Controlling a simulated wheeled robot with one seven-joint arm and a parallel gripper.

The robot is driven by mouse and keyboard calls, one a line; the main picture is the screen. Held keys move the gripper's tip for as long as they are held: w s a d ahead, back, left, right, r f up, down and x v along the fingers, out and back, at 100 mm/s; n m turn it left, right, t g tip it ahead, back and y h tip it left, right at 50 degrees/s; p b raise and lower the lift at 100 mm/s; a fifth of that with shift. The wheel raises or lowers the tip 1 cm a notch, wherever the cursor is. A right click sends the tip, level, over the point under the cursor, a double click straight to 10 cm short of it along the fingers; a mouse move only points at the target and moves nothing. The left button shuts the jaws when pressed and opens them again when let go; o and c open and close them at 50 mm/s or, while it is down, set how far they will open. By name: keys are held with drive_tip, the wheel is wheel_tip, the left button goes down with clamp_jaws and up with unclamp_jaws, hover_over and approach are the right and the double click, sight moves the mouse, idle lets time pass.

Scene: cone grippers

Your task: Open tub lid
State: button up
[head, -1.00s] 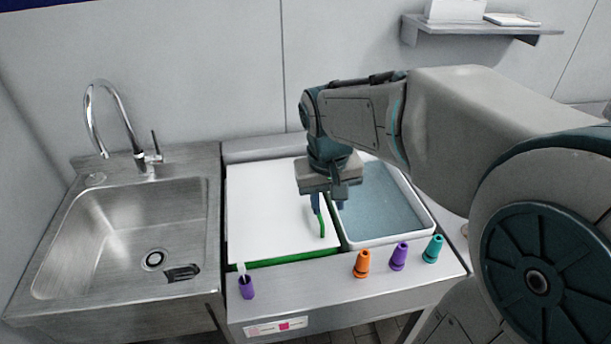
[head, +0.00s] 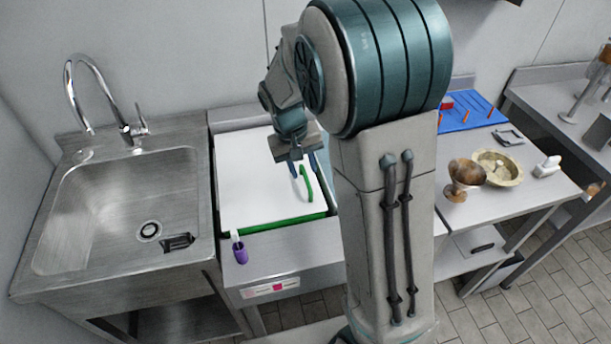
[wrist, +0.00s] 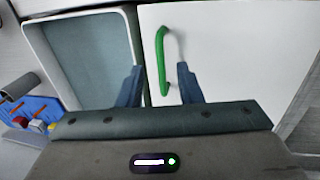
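The tub lid (head: 248,180) is a flat white panel with a green front edge, lying closed beside the sink. Its green bar handle (head: 307,183) stands near the lid's right side. My gripper (head: 304,169) is over the handle, pointing down. In the wrist view, my gripper (wrist: 161,86) is open, one finger on each side of the green handle (wrist: 161,62), with gaps visible. The white lid (wrist: 235,50) fills the right of that view. Whether the fingertips reach down to the bar's height is unclear.
An uncovered tub (wrist: 85,55) adjoins the lid; my arm hides it in the head view. A steel sink (head: 120,210) is at left. A purple cone (head: 240,254) stands at the counter's front. A side table at right holds a blue board (head: 465,117) and a bowl (head: 497,168).

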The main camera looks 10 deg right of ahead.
sight(308, 184)
drive_tip(key=shift+d+f, duration=0.25)
drive_tip(key=shift+f, duration=0.9)
drive_tip(key=shift+d+f, duration=0.2)
drive_tip(key=shift+f, duration=0.95)
